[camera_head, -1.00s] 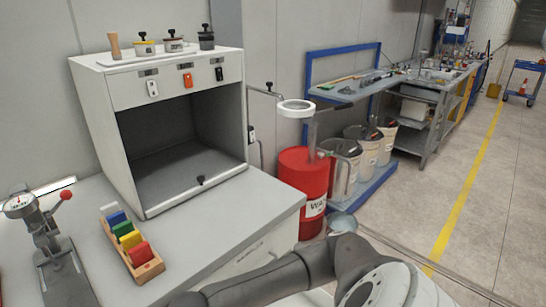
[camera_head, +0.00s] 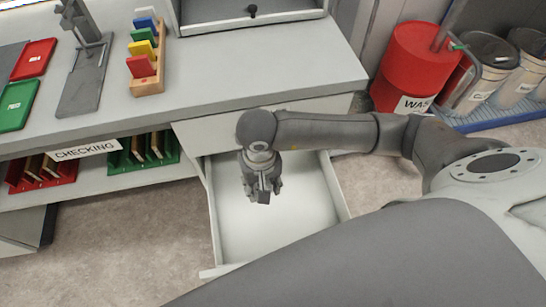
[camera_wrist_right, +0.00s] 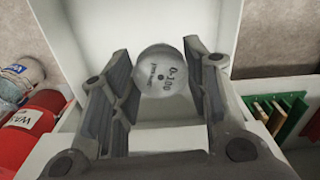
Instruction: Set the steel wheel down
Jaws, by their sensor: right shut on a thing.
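The steel wheel (camera_wrist_right: 162,78) is a round, light grey disc with dark lettering on its face. In the right wrist view it sits between the two fingers of my right gripper (camera_wrist_right: 158,65), which is shut on it. In the head view my right gripper (camera_head: 261,188) points down over the open white drawer (camera_head: 305,222). The wheel cannot be made out there, hidden by the gripper. I cannot tell how far the wheel is above the drawer floor. My left gripper is not in view.
The drawer is pulled out under the bench (camera_head: 225,75), with bare floor visible inside. A wooden rack of coloured blocks (camera_head: 147,65) and red and green trays (camera_head: 35,58) stand on the bench. A red waste drum (camera_head: 415,60) stands at the right.

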